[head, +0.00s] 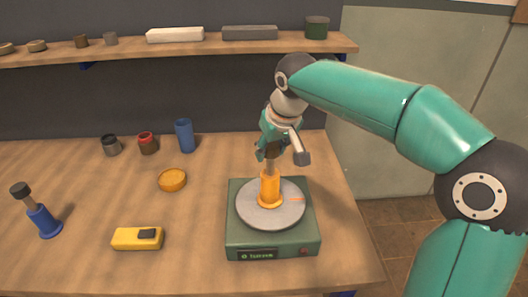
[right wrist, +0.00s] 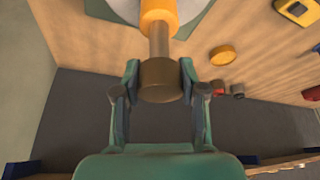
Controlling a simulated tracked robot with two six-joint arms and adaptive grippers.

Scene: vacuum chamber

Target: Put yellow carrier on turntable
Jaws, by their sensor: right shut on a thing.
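The yellow carrier (head: 269,189) is upright over the middle of the turntable (head: 247,212), a grey disc on a green box. Its flanged base appears to touch the disc, though a tiny gap cannot be ruled out. My right gripper (head: 270,150) is above it, pointing down, shut on the carrier's dark knob. In the right wrist view the knob (right wrist: 160,80) sits between the two fingertips (right wrist: 159,85), with the grey stem and yellow body (right wrist: 158,12) beyond it. My left gripper is in neither view.
A blue carrier (head: 43,221) with a dark knob stands at the far left. A yellow meter (head: 136,239) and an orange dish (head: 172,180) lie left of the turntable. Dark, red-rimmed and blue cups (head: 185,136) stand behind. A shelf (head: 210,47) runs along the back.

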